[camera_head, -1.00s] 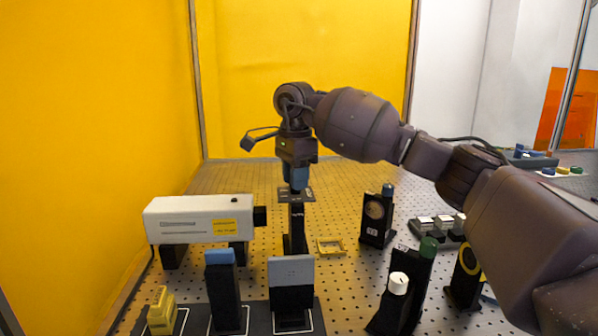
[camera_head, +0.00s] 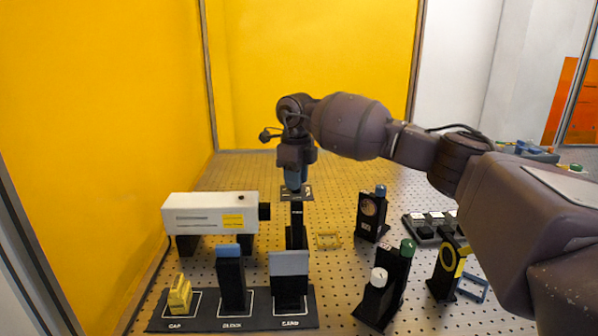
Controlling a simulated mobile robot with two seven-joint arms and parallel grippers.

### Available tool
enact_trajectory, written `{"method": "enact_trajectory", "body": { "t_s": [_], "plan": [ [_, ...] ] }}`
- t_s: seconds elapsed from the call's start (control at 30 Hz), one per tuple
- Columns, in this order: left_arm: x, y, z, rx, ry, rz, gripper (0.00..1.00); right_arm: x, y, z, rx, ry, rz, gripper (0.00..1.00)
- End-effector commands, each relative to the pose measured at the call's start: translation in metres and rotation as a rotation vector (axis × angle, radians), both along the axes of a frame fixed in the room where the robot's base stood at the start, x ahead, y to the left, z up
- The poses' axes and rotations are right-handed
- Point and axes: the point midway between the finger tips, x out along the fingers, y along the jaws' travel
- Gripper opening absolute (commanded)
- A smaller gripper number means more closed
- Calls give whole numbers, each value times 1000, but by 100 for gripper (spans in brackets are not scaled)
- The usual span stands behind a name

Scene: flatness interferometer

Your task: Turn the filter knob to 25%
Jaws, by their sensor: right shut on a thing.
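My right gripper (camera_head: 296,182) points straight down over the black filter post (camera_head: 297,220) behind the middle of the bench. Its jaws are shut on the filter knob at the top of the post. The knob itself is hidden by the fingers. A small dark plate with light markings (camera_head: 304,191) shows around the fingertips, but its marks are too small to read, so the knob's setting cannot be told. My left gripper is not in view.
A white laser box (camera_head: 210,214) stands left of the post. In front are a yellow cap (camera_head: 180,295), a blue-topped block (camera_head: 231,280) and a grey card (camera_head: 289,264) on a dark mat. Posts with white (camera_head: 378,277) and green (camera_head: 407,248) knobs stand to the right.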

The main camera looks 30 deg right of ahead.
Motion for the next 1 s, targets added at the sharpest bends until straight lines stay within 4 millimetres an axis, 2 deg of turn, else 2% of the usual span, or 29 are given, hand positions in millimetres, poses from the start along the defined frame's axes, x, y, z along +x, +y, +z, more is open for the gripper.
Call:
{"method": "enact_trajectory", "body": {
  "t_s": [0.03,0.3,0.6,1.0],
  "plan": [
    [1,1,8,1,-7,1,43,-1,0,6,0,-4,-45,3],
    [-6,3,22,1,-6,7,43,-1,0,5,-1,-2,-301,3],
    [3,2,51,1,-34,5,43,0,0,3,-1,0,-551,3],
    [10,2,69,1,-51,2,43,0,0,1,0,0,-737,3]
  ]
}}
